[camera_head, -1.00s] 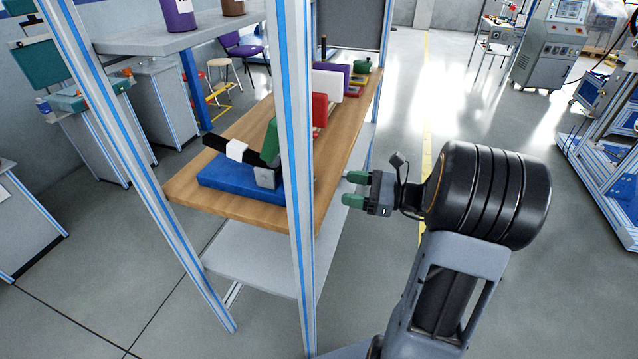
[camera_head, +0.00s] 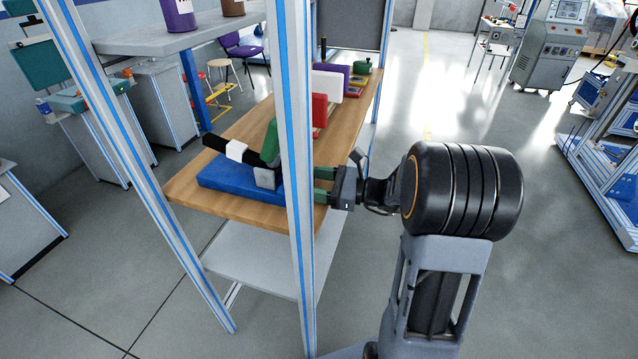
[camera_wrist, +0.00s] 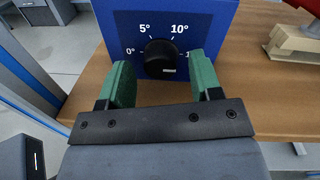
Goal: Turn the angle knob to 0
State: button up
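The black angle knob (camera_wrist: 160,58) sits on the blue face (camera_wrist: 205,25) of the device in the wrist view. The scale reads 0° at left, 5° and 10° above, and a further label at right is partly covered by a finger. A small white mark shows on the knob's lower edge. My gripper (camera_wrist: 162,78) is open, its green fingers left and right of the knob and apart from it in the picture. In the head view my gripper (camera_head: 321,185) is at the table's right edge; the post hides the knob. The blue base (camera_head: 225,178) rests on the table.
The wooden table (camera_head: 340,132) carries more coloured devices, including a red one (camera_head: 319,108), farther back. An upright post (camera_head: 292,150) with blue stripes stands in front of the table. The floor to the right of the table is open.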

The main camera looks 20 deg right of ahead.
jog(key=c, duration=0.9)
jog(key=shift+o, duration=0.2)
jog(key=shift+f+n+b, duration=0.1)
jog(key=shift+n+b, duration=0.2)
